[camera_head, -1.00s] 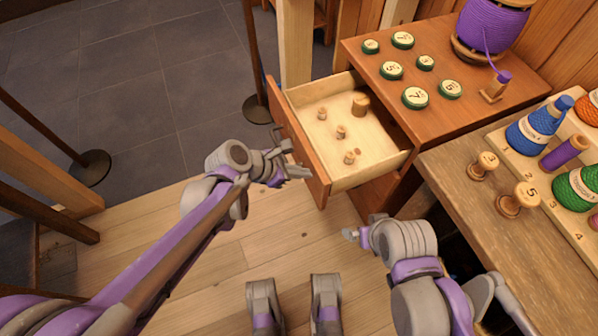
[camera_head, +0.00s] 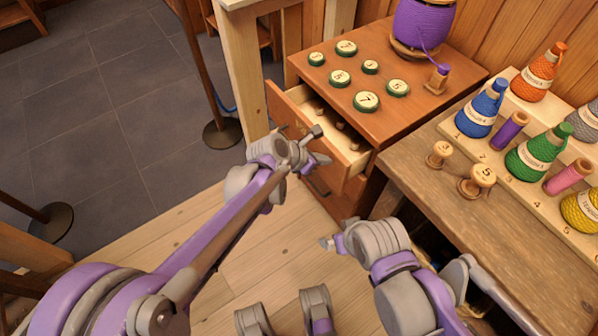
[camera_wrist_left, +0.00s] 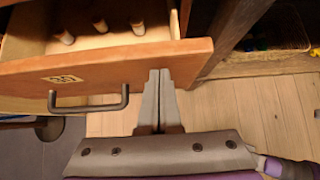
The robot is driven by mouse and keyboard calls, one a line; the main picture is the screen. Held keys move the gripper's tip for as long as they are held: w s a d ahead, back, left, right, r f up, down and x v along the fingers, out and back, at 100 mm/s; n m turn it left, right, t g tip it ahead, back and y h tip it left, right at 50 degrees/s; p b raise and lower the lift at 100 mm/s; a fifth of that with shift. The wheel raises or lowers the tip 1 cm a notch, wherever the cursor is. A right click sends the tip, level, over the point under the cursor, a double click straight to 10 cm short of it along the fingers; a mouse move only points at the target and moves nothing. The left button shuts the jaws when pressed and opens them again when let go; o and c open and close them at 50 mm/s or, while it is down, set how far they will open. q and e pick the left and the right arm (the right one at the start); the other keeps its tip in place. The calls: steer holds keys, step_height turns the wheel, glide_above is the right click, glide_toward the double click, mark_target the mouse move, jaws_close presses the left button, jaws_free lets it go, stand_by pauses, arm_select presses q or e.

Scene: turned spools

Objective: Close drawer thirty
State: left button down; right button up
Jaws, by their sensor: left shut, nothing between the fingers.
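The drawer (camera_head: 283,106) of the wooden cabinet is partly open, with small wooden spools inside. In the left wrist view its front (camera_wrist_left: 110,62) carries a label (camera_wrist_left: 65,79) that seems to read 30, and a dark bar handle (camera_wrist_left: 90,104). My left gripper (camera_head: 322,160) is shut and empty at the drawer front. In the wrist view its fingertips (camera_wrist_left: 159,74) meet the front's lower edge, to the right of the handle; firm contact cannot be judged. My right gripper (camera_head: 328,242) hangs low in front of the cabinet, apart from the drawer, its jaw opening unclear.
The cabinet top (camera_head: 425,100) bears several green numbered discs and a large purple spool (camera_head: 423,25). A workbench (camera_head: 420,185) with small spools and a rack of coloured thread cones stands at right. A post with a round base (camera_head: 222,133) stands left of the cabinet.

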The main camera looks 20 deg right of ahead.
arm_select(q)
steer(key=w+d+p, duration=0.1)
steer(key=w+d, duration=0.2)
steer(key=d, duration=0.7)
steer(key=shift+w, duration=0.15)
steer(key=shift+d+r, duration=0.1)
steer(key=shift+r, duration=0.05)
